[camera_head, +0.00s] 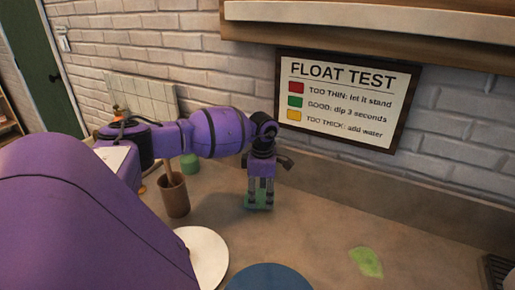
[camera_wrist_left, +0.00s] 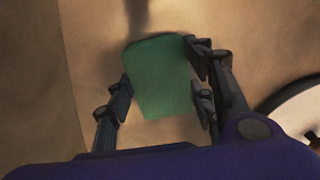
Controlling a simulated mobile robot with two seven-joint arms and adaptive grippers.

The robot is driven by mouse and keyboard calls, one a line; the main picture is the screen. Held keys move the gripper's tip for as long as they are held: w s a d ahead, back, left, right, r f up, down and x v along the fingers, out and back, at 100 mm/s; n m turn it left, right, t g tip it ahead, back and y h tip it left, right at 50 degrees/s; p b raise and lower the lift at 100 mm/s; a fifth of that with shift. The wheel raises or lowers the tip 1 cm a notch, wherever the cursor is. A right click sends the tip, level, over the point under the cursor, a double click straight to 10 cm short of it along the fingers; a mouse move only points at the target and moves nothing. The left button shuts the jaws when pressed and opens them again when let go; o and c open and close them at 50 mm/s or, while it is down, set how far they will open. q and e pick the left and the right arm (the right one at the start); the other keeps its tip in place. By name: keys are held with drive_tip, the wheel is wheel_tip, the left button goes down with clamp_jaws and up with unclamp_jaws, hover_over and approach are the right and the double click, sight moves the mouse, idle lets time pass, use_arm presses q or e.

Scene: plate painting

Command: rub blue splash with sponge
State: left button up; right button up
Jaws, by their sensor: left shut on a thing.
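My left gripper (camera_head: 260,193) points down over the counter and is shut on a green sponge (camera_head: 258,205). In the left wrist view the sponge (camera_wrist_left: 162,80) is a flat green block between the two fingers. It is at or just above the counter; I cannot tell if it touches. No blue splash shows clearly. A yellow-green splash (camera_head: 367,262) lies on the counter to the right, apart from the sponge. My right gripper is not in view.
A white plate (camera_head: 205,255) and a blue round thing (camera_head: 268,278) are at the front. The counter (camera_head: 315,220) between sponge and splash is clear.

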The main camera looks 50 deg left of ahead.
use_arm(q)
drive_tip(key=r, duration=0.1)
drive_tip(key=r+p, duration=0.1)
drive_tip(key=r, duration=0.1)
drive_tip(key=shift+s+d+r, duration=0.15)
drive_tip(key=shift+s+r, duration=0.05)
drive_tip(key=shift+s, duration=0.15)
drive_tip(key=shift+w+r+p, duration=0.15)
drive_tip(key=shift+r+p, duration=0.15)
drive_tip(key=shift+r, duration=0.3)
drive_tip(key=shift+r+p, duration=0.3)
drive_tip(key=shift+r, duration=0.7)
